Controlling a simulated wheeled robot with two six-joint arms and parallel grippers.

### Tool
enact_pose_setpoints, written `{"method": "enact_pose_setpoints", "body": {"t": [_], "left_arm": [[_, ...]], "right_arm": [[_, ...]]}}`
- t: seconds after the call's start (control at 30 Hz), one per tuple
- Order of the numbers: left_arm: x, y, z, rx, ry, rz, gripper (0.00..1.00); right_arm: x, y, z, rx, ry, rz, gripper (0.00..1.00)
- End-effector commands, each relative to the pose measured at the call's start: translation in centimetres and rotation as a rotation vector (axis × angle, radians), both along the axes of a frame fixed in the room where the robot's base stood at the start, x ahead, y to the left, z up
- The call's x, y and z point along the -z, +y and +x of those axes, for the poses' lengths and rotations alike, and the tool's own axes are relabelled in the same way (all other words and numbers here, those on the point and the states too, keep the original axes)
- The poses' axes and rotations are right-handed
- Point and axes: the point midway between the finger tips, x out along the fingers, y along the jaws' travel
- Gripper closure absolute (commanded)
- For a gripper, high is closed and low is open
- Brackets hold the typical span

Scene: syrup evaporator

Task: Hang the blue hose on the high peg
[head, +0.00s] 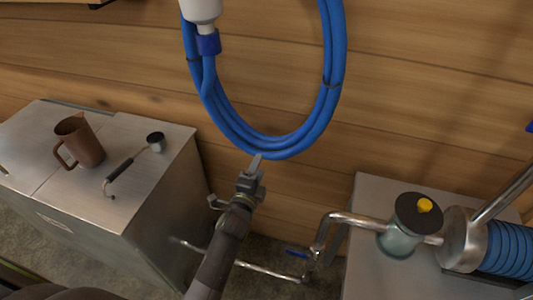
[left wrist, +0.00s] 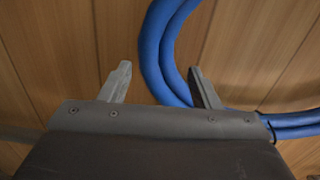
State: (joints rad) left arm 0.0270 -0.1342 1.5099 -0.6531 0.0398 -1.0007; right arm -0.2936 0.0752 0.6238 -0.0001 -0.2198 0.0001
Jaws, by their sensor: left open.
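The blue hose (head: 264,146) hangs as a coiled loop in front of the wooden wall, its top cut off by the upper picture edge. One end of it has a blue collar (head: 208,43) under a white fitting (head: 202,10). My left gripper (head: 256,166) is at the bottom of the loop. In the left wrist view my left gripper (left wrist: 160,72) is open, and the hose (left wrist: 152,45) curves between its fingers and behind the right one. I cannot tell if they touch. The high peg is not visible. My right gripper is not in view.
A metal cabinet (head: 130,190) at left carries a brown jug (head: 79,143) and a black-handled ladle (head: 120,176). At right, a metal bench (head: 375,190) holds a jar (head: 402,240) with a yellow-knobbed lid, pipes and a blue coil (head: 508,250).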

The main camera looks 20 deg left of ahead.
Motion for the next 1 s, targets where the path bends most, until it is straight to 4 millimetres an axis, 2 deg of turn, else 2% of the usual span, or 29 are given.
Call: {"method": "enact_pose_setpoints", "body": {"t": [0.03, 0.3, 0.5, 0.8, 1.0], "left_arm": [[0.2, 0.0, 0.9, 0.001, -0.003, 0.001, 0.44], [0.4, -0.2, 4.9, 0.001, -0.002, 0.001, 0.44], [0.2, -0.2, 7.4, 0.0, -0.002, 0.001, 0.44], [0.0, -0.3, 8.8, -0.001, 0.0, 0.0, 0.44], [0.0, -0.3, 8.9, -0.001, 0.001, 0.0, 0.44]], "right_arm": [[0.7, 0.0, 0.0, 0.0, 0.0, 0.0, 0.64], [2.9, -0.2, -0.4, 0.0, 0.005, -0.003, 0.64], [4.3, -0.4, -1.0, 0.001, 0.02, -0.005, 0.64], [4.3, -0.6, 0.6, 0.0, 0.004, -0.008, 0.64], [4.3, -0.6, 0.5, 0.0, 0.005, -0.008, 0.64]]}}
